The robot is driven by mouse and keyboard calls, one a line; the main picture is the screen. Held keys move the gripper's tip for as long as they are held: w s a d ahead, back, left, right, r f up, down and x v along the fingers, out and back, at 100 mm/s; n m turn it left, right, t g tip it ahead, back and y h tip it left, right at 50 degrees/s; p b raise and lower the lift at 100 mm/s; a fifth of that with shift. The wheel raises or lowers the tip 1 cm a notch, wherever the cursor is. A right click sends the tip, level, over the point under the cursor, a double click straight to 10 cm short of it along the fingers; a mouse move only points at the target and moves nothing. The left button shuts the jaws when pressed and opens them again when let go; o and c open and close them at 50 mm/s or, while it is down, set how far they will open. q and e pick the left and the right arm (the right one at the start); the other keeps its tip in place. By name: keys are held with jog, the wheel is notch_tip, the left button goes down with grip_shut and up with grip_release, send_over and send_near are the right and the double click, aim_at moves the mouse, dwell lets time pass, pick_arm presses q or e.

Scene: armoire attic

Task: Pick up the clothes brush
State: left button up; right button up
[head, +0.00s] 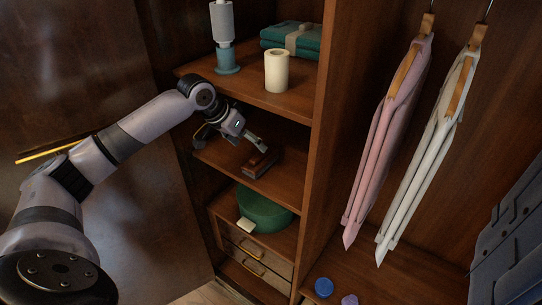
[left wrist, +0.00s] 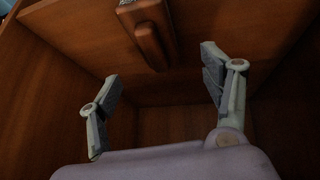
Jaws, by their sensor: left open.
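The clothes brush (head: 259,164) has a reddish-brown wooden body and lies on the middle shelf of the armoire. In the left wrist view the brush (left wrist: 152,40) shows at the top, with a grey, speckled part at the upper end. My left gripper (head: 233,140) is at this shelf, and its fingers are spread open. In the left wrist view the gripper (left wrist: 158,72) has nothing between its fingers, and the brush lies beyond the fingertips, apart from them. My right gripper is in neither view.
The middle shelf (head: 222,158) is otherwise bare. The shelf above holds a cream roll (head: 277,71), folded teal cloth (head: 291,38) and a spool-like bottle (head: 224,42). Below are a green round box (head: 264,209) and drawers (head: 254,257). A divider (head: 326,130) stands to the right.

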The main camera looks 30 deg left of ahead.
aim_at(259, 152)
pick_arm(q)
jog(key=p+x, duration=0.1)
jog(key=x, duration=0.2)
jog(key=shift+s+d, duration=0.15)
jog(key=p+x, duration=0.1)
jog(key=x, duration=0.2)
jog(key=shift+d+f, duration=0.1)
jog(key=shift+f, duration=0.2)
jog(key=shift+w+f, duration=0.25)
jog(key=c, duration=0.5)
jog(key=shift+r, duration=0.1)
jog(key=c, duration=0.8)
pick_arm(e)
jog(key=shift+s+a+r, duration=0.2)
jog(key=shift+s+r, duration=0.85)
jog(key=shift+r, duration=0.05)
pick_arm(q)
jog(key=shift+c, duration=0.2)
